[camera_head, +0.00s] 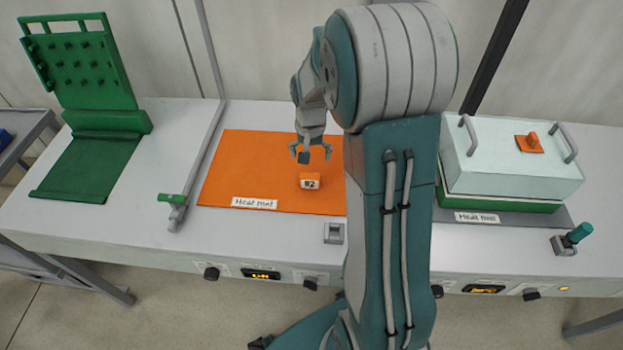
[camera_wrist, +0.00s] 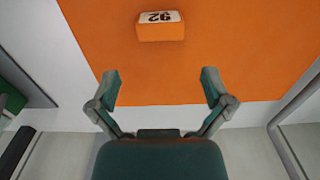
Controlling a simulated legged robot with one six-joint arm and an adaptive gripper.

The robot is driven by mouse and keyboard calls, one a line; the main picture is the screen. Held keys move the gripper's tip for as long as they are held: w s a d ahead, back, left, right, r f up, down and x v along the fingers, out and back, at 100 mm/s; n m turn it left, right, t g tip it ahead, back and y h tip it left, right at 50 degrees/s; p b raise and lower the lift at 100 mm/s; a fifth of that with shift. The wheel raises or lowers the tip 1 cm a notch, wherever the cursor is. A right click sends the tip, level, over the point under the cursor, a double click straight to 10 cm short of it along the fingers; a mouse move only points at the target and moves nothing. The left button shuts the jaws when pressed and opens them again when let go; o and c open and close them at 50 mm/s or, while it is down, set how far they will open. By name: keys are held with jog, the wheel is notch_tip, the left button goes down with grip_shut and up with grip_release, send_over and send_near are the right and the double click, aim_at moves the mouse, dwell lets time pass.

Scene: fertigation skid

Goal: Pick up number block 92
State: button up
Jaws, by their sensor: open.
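Number block 92 (camera_head: 310,181) is a small orange block with a white label reading 92. It sits on the orange heat mat (camera_head: 240,165) on the bench. In the wrist view the block (camera_wrist: 161,32) lies beyond the fingertips, roughly centred between them, with its number upside down. My gripper (camera_head: 311,153) is open and empty, above the mat and apart from the block. Its two spread fingers also show in the wrist view (camera_wrist: 160,85). My arm hides the right part of the mat in the head view.
A green pegged press (camera_head: 92,130) stands open at the left. A thin post with a green clip (camera_head: 171,198) is left of the mat. A pale lidded box (camera_head: 510,165) and a teal-handled lever (camera_head: 578,234) are at the right. A small grey latch (camera_head: 334,233) lies in front of the mat.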

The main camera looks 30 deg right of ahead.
aim_at(309, 176)
jog(key=f, duration=0.2)
jog(key=a+f, duration=0.1)
jog(key=f, duration=0.1)
jog(key=shift+a, duration=0.1)
jog(key=f, duration=0.5)
jog(key=shift+s+d, duration=0.3)
jog(key=shift+d, duration=0.1)
jog(key=shift+a, duration=0.15)
jog(key=c, duration=0.9)
